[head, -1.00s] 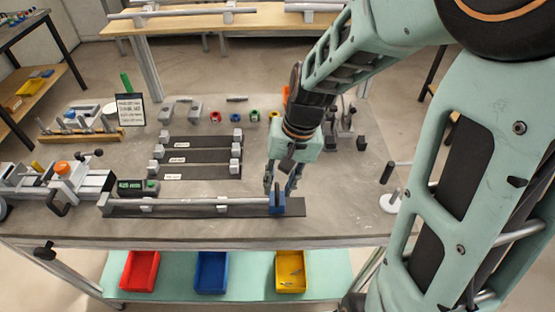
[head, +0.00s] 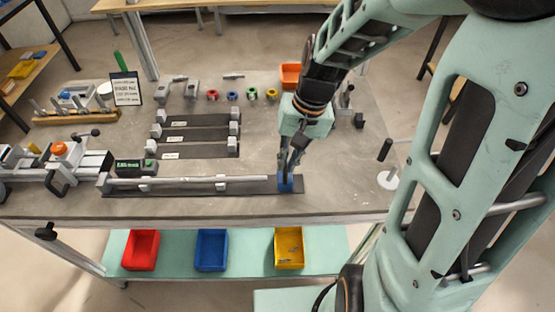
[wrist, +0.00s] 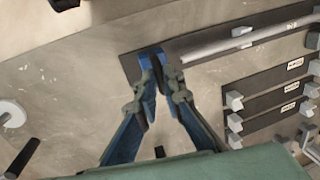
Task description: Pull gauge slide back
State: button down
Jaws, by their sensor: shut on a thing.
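The blue gauge slide (head: 286,184) stands at the right end of a dark base strip (head: 215,191) near the table's front edge. My gripper (head: 287,172) comes down from above and is shut on the slide's upper part. In the wrist view the slide (wrist: 150,56) shows between my fingertips (wrist: 160,80), partly covered by them. A long grey rod (head: 200,181) lies on small supports along the strip. Its right end is a little left of the slide, with a small gap seen between them.
A clamp device (head: 60,160) and a small green-lit display (head: 130,167) stand at the left. Several dark strips with grey blocks (head: 200,135) lie behind the rod. A black-handled post on a white disc (head: 388,180) stands at the right. Bare tabletop lies between it and the slide.

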jog(key=shift+d, duration=1.25)
jog(key=c, duration=2)
grip_release()
jog(key=shift+c, duration=0.2)
jog(key=shift+r, duration=0.1)
notch_tip(320, 180, up, 12)
jog(key=d, duration=0.2)
jog(key=shift+d+f, duration=0.15)
jog(key=shift+f, duration=0.05)
jog(key=shift+s, duration=0.1)
